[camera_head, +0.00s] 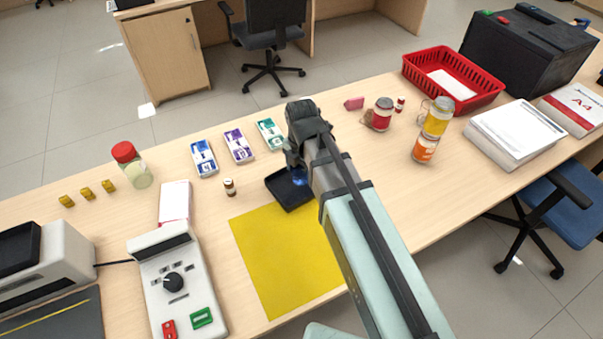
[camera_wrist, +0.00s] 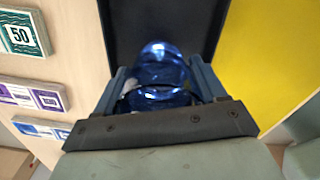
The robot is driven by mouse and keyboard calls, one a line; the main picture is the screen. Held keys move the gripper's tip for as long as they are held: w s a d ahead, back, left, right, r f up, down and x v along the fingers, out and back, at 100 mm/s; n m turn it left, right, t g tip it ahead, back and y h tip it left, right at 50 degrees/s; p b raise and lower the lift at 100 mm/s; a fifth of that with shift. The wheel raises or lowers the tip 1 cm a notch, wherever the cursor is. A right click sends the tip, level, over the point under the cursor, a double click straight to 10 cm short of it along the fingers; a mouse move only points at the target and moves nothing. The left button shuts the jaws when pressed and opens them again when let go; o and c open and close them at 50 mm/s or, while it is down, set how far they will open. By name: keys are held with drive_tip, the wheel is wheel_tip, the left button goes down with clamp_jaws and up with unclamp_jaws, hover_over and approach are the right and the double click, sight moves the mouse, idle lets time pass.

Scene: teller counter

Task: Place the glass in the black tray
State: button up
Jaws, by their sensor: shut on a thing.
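The glass (camera_wrist: 160,75) is transparent blue and sits between the two fingers of my gripper (camera_wrist: 160,92) in the wrist view. My gripper is shut on it. The black tray (camera_head: 283,190) lies on the counter, partly over the top edge of a yellow mat. In the wrist view the tray (camera_wrist: 125,20) is behind and under the glass. In the head view a bit of blue glass (camera_head: 300,180) shows over the tray beside my arm, which hides my fingertips. I cannot tell whether the glass touches the tray floor.
Banknote bundles (camera_head: 239,146) lie left of my gripper, with a small brown bottle (camera_head: 229,187) near the tray. The yellow mat (camera_head: 275,260) is clear. Jars (camera_head: 382,113), mugs and a red basket (camera_head: 450,83) stand to the right. A counting machine (camera_head: 180,285) stands at left.

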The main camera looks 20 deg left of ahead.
drive_tip(key=shift+f, duration=1.05)
drive_tip(key=shift+f, duration=0.2)
drive_tip(key=o, duration=1.3)
drive_tip(key=shift+c, duration=0.2)
drive_tip(key=shift+r, duration=0.15)
wheel_tip(320, 180, up, 12)
